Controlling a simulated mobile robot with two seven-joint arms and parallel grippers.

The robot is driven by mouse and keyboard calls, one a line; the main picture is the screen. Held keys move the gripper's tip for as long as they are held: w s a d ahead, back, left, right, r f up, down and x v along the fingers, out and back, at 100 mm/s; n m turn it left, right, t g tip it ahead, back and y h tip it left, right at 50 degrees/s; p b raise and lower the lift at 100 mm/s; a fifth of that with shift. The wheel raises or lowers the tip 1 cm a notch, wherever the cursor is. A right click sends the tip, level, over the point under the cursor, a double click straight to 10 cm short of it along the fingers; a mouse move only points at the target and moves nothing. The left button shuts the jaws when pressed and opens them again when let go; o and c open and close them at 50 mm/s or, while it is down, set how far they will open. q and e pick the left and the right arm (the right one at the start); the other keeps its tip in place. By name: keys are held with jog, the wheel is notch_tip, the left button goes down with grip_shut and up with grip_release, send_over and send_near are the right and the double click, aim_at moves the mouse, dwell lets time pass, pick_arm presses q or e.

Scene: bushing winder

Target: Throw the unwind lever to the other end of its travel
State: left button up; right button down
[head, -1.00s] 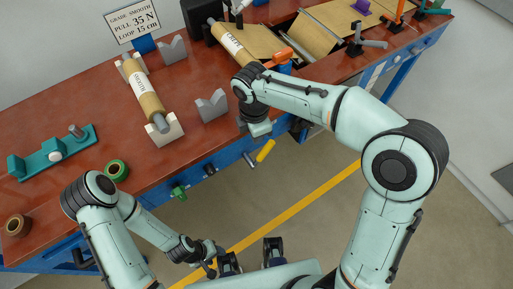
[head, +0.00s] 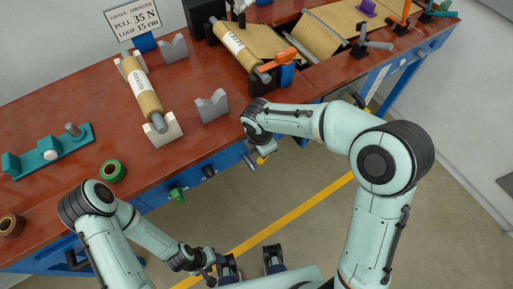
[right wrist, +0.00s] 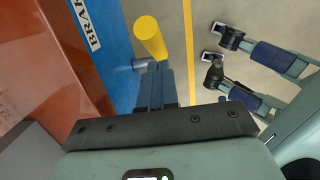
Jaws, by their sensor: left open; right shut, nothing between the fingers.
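A lever with a yellow grip (right wrist: 150,35) and grey shaft sticks out from the blue front of the bench, next to a label partly readable as "BRAK". In the head view its grip (head: 262,160) shows just below my right wrist. My right gripper (right wrist: 154,68) is shut and empty, its fingertips close to the yellow grip; whether they touch it I cannot tell. An orange lever (head: 280,61) stands by the upper paper roll. No visible label says which lever is the unwind one. My left gripper (head: 209,270) is open and empty, low over the floor.
The red-topped bench (head: 75,110) carries a paper roll (head: 144,92) on grey cradles, a teal fixture (head: 48,154) and a green tape ring (head: 112,171). A green knob (head: 177,194) juts from its front. The floor before the bench is open.

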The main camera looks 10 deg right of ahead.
jog(key=shift+w+d+f, duration=0.25)
jog(key=shift+d, duration=0.05)
pick_arm(q)
jog(key=shift+r, duration=0.1)
pick_arm(e)
jog(key=shift+d, duration=0.1)
